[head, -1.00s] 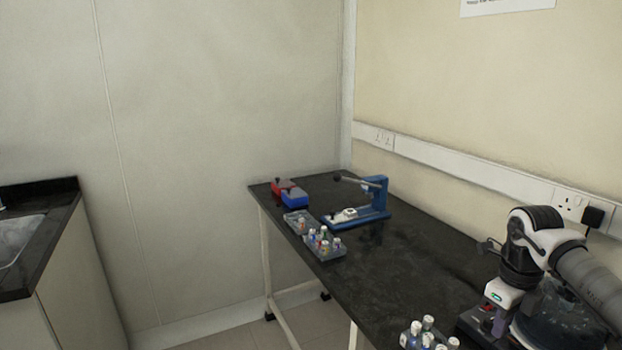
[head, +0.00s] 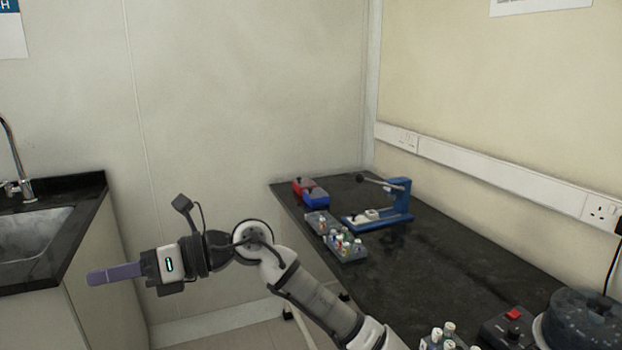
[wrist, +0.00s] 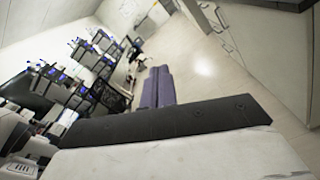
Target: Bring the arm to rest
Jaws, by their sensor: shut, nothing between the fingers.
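My gripper (head: 100,275) is at the left in the head view, at the end of my arm, pointing left. It is held in the air in front of the pale cabinet below the sink, clear of the black-topped bench (head: 430,270). Its purple fingers lie together with nothing between them. In the wrist view the shut fingers (wrist: 158,87) show side by side against the pale floor. My arm reaches in from the bottom of the head view, past the bench's left edge.
The bench holds grey racks of vials (head: 343,248), a blue press (head: 385,210), red and blue boxes (head: 316,197) and a round dark device (head: 580,318). A sink (head: 35,235) is at the left. The wrist view shows dark equipment (wrist: 75,85) at left and open floor.

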